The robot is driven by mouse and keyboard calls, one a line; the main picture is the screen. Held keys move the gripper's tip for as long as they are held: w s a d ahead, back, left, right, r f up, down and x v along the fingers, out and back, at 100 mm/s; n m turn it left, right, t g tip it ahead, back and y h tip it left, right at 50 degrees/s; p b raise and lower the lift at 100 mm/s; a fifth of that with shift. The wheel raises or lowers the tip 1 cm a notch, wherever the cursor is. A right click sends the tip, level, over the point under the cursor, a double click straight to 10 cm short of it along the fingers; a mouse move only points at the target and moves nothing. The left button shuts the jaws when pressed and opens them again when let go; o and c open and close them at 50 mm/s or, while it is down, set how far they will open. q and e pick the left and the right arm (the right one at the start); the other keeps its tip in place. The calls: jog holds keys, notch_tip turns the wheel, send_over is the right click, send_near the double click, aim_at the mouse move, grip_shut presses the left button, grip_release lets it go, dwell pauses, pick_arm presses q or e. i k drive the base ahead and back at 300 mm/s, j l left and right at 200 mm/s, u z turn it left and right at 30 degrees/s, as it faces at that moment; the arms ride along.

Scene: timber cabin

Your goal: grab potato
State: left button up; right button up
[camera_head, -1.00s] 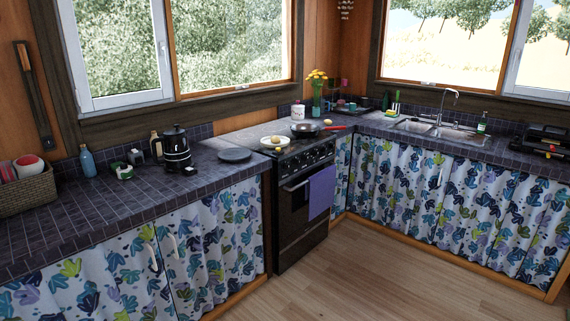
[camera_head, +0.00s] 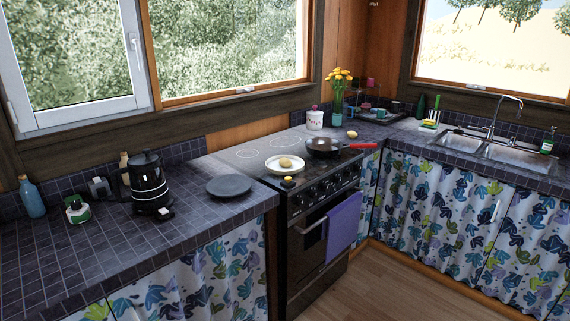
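A tan potato (camera_head: 285,162) lies on a white plate (camera_head: 273,166) at the front left of the dark stovetop. A second tan, rounded item (camera_head: 352,134), which looks like another potato, sits at the back right of the stove, behind the pan's handle. Neither of my grippers shows in the head view.
A dark pan (camera_head: 322,149) with a red handle sits on the stove (camera_head: 252,154). A grey plate (camera_head: 229,186) and a black kettle (camera_head: 148,183) stand on the tiled counter to the left. A purple towel (camera_head: 344,226) hangs on the oven front. Floor (camera_head: 385,285) in front is clear.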

aim_at(284, 162)
jog(key=u, duration=0.65)
jog(key=i+l+u, duration=0.25)
jog(key=u, duration=0.15)
jog(key=i+l+u, duration=0.2)
jog(key=l+u, duration=0.15)
jog(key=i+l+u, duration=0.15)
jog(key=l+u, duration=0.25)
jog(key=i+l, duration=0.15)
jog(key=l, duration=0.4)
jog(key=i+l+u, duration=0.1)
jog(key=l, duration=0.4)
jog(key=i+l, duration=0.15)
jog(key=l, duration=0.4)
jog(key=i+l+u, duration=0.15)
jog(key=l, duration=0.95)
